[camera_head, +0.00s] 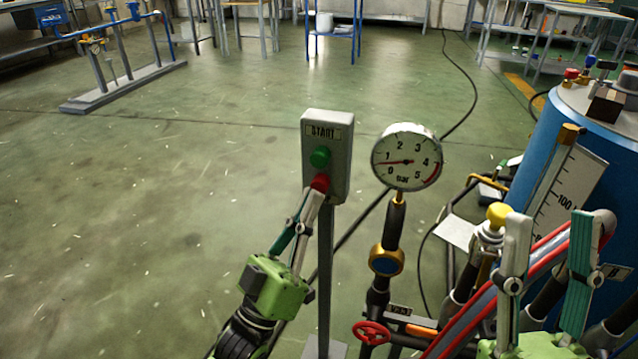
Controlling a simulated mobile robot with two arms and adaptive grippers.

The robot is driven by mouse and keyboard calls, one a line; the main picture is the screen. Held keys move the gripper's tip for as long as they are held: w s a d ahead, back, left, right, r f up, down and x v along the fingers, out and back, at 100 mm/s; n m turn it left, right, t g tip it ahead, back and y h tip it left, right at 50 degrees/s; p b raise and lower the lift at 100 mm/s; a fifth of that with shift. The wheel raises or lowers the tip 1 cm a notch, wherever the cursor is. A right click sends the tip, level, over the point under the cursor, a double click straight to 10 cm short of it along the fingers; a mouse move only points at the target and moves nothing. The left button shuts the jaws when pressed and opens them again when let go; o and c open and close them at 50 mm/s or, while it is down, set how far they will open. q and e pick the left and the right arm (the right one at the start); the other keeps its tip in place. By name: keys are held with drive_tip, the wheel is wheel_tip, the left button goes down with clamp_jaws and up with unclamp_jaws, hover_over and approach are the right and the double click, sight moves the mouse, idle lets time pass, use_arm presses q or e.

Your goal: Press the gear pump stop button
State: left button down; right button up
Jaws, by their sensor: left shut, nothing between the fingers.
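A grey button box (339,150) labelled START stands on a thin post in the middle of the view. It has a green button (320,157) on top and a red button (321,181) below it. My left gripper (311,199) is shut and empty, pointing up from below. Its fingertips are at the red button's lower edge and hide part of it; whether they press it I cannot tell. My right gripper (549,222) is at the lower right, with its two fingers spread apart and nothing seen between them at the tips.
A round pressure gauge (407,157) stands on a pipe just right of the box. A red handwheel (371,333), a yellow-capped valve (499,214) and a blue tank (545,135) crowd the right side.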

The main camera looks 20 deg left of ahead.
use_arm(q)
drive_tip(key=shift+s+a+p, duration=0.1)
drive_tip(key=shift+s+p, duration=0.55)
drive_tip(key=shift+s, duration=2.25)
use_arm(e)
drive_tip(key=w+a+f+g+h, duration=0.1)
drive_tip(key=w+f+g, duration=0.2)
drive_tip(key=w+f, duration=0.1)
drive_tip(key=shift+w, duration=0.8)
use_arm(q)
drive_tip(key=shift+s, duration=0.1)
use_arm(e)
drive_tip(key=shift+s, duration=0.1)
